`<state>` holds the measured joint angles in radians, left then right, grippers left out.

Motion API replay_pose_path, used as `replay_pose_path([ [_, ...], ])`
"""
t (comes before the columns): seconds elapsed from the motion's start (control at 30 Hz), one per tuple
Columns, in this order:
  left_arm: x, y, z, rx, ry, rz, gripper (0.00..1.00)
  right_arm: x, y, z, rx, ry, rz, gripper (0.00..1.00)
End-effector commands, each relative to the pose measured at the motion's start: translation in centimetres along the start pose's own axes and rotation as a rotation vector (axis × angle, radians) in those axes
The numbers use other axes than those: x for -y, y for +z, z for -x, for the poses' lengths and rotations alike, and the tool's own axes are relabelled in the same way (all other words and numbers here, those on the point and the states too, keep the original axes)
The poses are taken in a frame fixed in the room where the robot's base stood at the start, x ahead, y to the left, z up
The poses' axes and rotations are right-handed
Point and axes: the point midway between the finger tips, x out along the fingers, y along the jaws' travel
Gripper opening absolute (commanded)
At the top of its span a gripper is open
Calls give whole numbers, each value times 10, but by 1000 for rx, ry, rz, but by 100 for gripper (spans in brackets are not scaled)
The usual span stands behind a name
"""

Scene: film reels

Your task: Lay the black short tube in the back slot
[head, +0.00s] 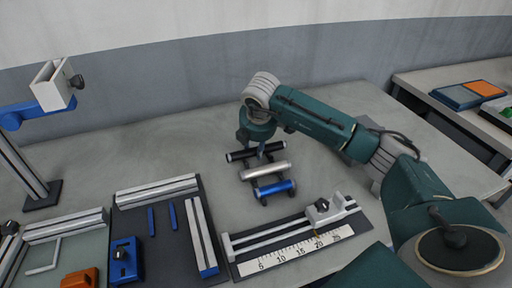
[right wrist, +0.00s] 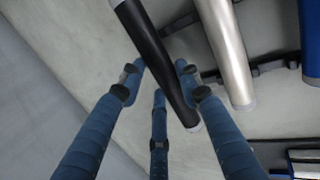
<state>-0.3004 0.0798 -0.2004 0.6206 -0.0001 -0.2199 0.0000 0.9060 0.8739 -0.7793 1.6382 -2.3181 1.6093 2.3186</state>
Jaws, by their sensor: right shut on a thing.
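The black short tube (head: 240,155) lies crosswise under my right gripper (head: 262,149), at the back of a small dark rack. In the right wrist view the black tube (right wrist: 155,52) passes between the blue fingers of my right gripper (right wrist: 160,80), which is shut on it. A silver tube (head: 264,171) lies just in front of it, and a blue tube (head: 275,188) lies in front of that. The back slot is hidden by the black tube and gripper; I cannot tell whether the tube touches it. My left gripper is not in view.
A ruler fixture (head: 292,253) with a sliding block stands in front of the rack. A dark board (head: 150,230) with rails and blue parts lies to its left. A post with a clamp (head: 52,88) stands far left. The table behind the rack is clear.

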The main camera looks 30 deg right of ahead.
Motion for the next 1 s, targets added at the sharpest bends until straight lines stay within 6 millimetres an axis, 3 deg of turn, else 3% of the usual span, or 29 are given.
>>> replay_pose_path([
  [0.47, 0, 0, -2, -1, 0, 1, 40, 5, -2, -14, -2, 3, 0, 0],
  [0.5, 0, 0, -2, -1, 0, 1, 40, 6, -2, -14, -1, 2, 0, 35],
  [0.6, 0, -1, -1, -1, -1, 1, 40, 5, -2, -13, -1, 2, 0, 52],
  [1.0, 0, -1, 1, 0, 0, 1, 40, 3, -2, -6, -2, 4, 0, 52],
])
